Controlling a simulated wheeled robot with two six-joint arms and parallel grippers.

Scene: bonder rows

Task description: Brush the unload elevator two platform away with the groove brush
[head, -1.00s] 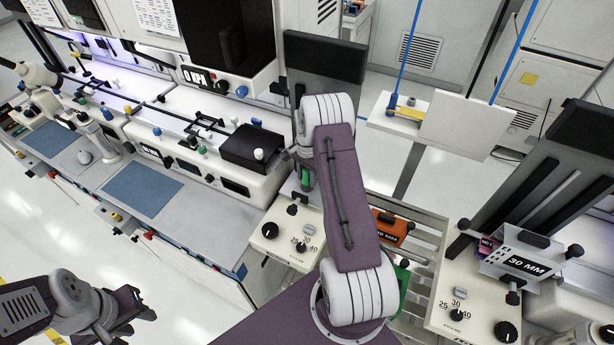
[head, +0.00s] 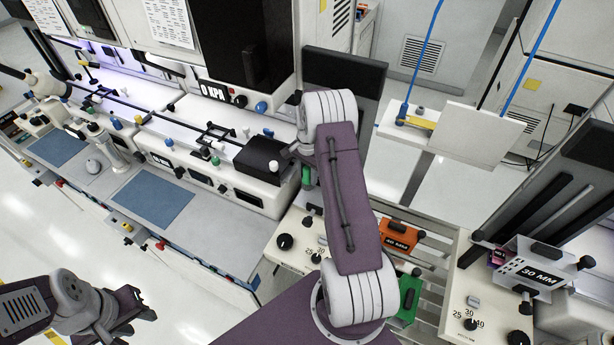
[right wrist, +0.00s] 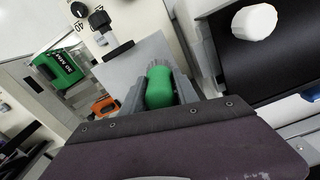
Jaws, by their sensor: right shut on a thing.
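My right gripper (right wrist: 159,88) is shut on the green handle of the groove brush (right wrist: 160,90), with the grey bristles pointing away from the wrist. In the right wrist view a bare light grey plate (right wrist: 130,62) lies beyond the brush, beside a knob panel; it looks like an elevator platform, but I cannot tell which elevator. Contact between bristles and plate cannot be told. In the head view a bit of green brush (head: 307,175) shows beside my right wrist, which hides the rest. My left gripper (head: 140,312) is low at the left, away from the benches; its jaws are unclear.
An orange 40 MM magazine (head: 398,236) and a green one (head: 409,298) sit on rails right of my right arm. A black box (head: 262,158) is close left of my wrist. Open floor lies lower left.

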